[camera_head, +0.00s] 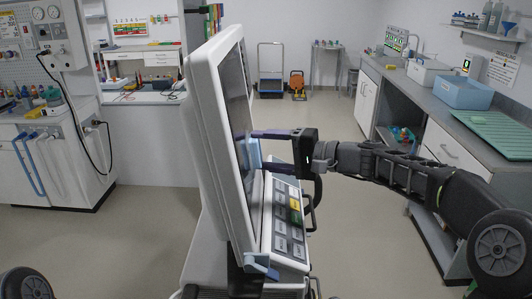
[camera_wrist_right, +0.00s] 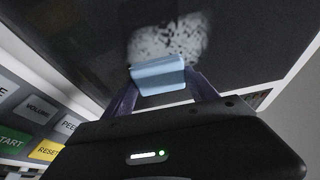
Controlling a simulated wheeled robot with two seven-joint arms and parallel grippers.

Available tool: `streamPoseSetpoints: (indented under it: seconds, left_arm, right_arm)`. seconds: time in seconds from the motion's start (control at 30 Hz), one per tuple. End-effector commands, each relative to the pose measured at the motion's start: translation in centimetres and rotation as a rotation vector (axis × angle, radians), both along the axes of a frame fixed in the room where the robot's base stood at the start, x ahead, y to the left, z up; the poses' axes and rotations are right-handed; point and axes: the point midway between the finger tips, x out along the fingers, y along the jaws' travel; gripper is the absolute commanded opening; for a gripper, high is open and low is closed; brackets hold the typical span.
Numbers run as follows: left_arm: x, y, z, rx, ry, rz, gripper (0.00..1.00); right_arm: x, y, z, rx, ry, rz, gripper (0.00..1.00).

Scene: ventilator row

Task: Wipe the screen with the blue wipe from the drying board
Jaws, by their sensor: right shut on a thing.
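The ventilator's dark screen (camera_head: 236,88) faces right in the head view, in a thick white frame. My right gripper (camera_head: 262,148) reaches in from the right and is shut on the blue wipe (camera_head: 253,154). The wipe is at the screen's lower part; in the right wrist view the blue wipe (camera_wrist_right: 158,75) lies against or very close to the dark screen (camera_wrist_right: 90,40). A pale, speckled smudge (camera_wrist_right: 168,38) shows on the screen just beyond the wipe. The green drying board (camera_head: 498,132) lies on the right counter, with no wipe seen on it. My left gripper is out of view.
A button panel (camera_head: 288,218) with START and RESET keys juts out below the screen, under my right gripper. A blue bin (camera_head: 463,92) stands on the right counter. The floor (camera_head: 345,190) between the ventilator and the right counter is clear.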

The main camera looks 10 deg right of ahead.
Motion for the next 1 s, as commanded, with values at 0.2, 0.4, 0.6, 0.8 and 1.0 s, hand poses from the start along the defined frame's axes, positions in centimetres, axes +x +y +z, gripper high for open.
streamPoseSetpoints:
  seconds: [0.2, 0.4, 0.6, 0.8, 1.0]
  left_arm:
    - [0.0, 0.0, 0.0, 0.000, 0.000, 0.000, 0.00]
    - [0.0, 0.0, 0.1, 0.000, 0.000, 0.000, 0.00]
    - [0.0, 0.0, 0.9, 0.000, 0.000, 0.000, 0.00]
    - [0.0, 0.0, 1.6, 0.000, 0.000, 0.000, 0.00]
    - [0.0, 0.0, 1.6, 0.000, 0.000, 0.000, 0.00]
  right_arm:
    - [0.1, 0.2, 0.0, 0.001, 0.000, 0.004, 0.34]
    - [0.3, 0.2, 0.0, 0.002, 0.001, 0.005, 0.34]
    - [1.7, -0.2, 0.2, 0.004, 0.002, 0.005, 0.34]
    - [3.2, -0.7, 0.1, 0.002, 0.002, 0.004, 0.34]
    - [3.5, -0.9, 0.0, 0.002, 0.001, 0.003, 0.34]
